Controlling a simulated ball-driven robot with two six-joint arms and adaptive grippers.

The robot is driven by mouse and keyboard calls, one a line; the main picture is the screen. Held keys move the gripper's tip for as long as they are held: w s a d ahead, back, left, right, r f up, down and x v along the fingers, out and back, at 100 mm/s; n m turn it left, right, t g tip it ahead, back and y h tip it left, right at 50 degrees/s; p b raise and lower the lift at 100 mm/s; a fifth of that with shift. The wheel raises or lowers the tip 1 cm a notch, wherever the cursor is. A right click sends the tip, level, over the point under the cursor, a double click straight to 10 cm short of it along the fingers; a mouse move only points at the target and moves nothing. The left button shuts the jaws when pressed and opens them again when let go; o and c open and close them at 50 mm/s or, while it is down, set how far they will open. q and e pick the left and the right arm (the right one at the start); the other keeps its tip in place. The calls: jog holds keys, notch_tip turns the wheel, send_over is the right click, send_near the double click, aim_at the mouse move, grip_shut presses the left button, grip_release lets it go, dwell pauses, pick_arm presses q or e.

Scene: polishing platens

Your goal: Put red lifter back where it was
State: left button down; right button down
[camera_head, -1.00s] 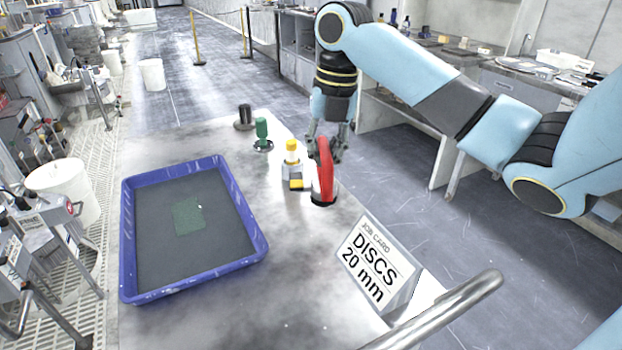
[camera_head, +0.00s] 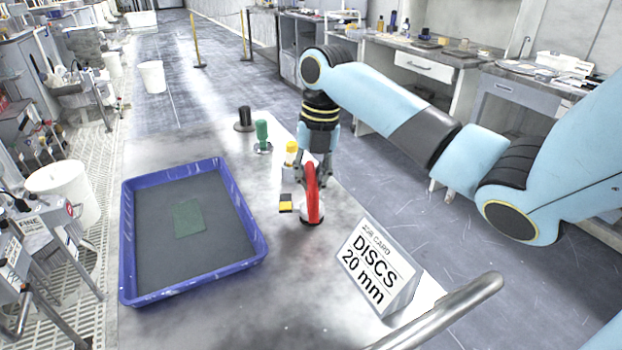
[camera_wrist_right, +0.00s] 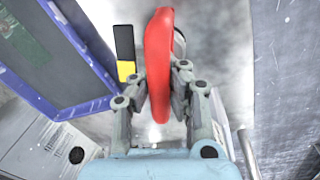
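I cannot tell whether the foot touches the table. A black and yellow piece (camera_head: 286,204) sits close to the lifter's left side. My left gripper is not in view.
A yellow-topped item (camera_head: 291,153), a green lifter (camera_head: 262,133) and a black knob (camera_head: 244,117) stand in a row behind. A blue tray (camera_head: 125,245) with a green sheet (camera_head: 189,217) lies left. A job card (camera_head: 377,264) stands front right. Table between tray and card is clear.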

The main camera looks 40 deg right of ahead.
jog(key=c, duration=1.5)
grip_release()
jog(key=shift+o, duration=0.2)
jog(key=shift+r, duration=0.1)
notch_tip(320, 180, up, 12)
jog(key=d+p, duration=0.1)
jog(key=shift+s, duration=0.45)
